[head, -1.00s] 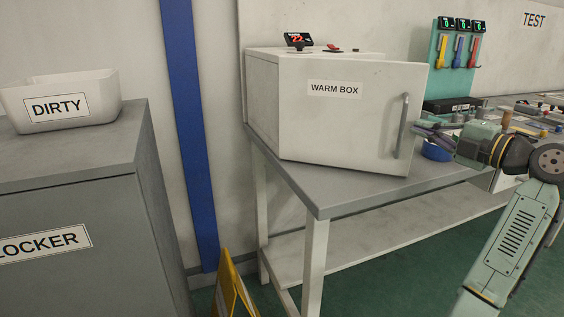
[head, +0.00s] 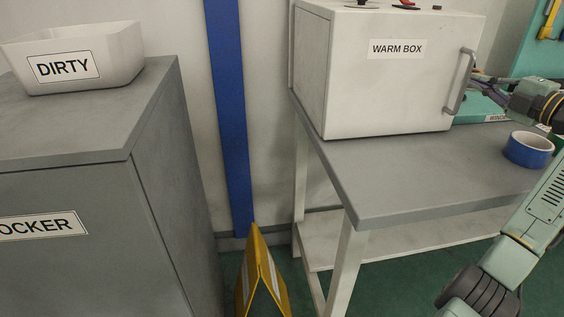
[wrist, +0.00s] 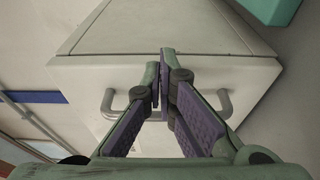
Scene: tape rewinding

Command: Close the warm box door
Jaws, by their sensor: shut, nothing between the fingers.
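The warm box (head: 385,85) is a white cabinet on a grey table (head: 420,185), with a "WARM BOX" label on its door (head: 400,100). The door looks flush with the box front, with no clear gap. Its grey handle (head: 461,85) is on the right side. My gripper (head: 478,80) is right beside the handle. In the wrist view my gripper (wrist: 162,78) is shut and empty in front of the door, and its fingers hide the middle of the handle (wrist: 222,104). I cannot tell whether the fingers touch the handle.
A blue tape roll (head: 528,150) lies on the table to the right, near my arm. A grey locker (head: 95,215) with a white "DIRTY" bin (head: 125,50) stands at left. A yellow floor sign (head: 256,275) stands between locker and table.

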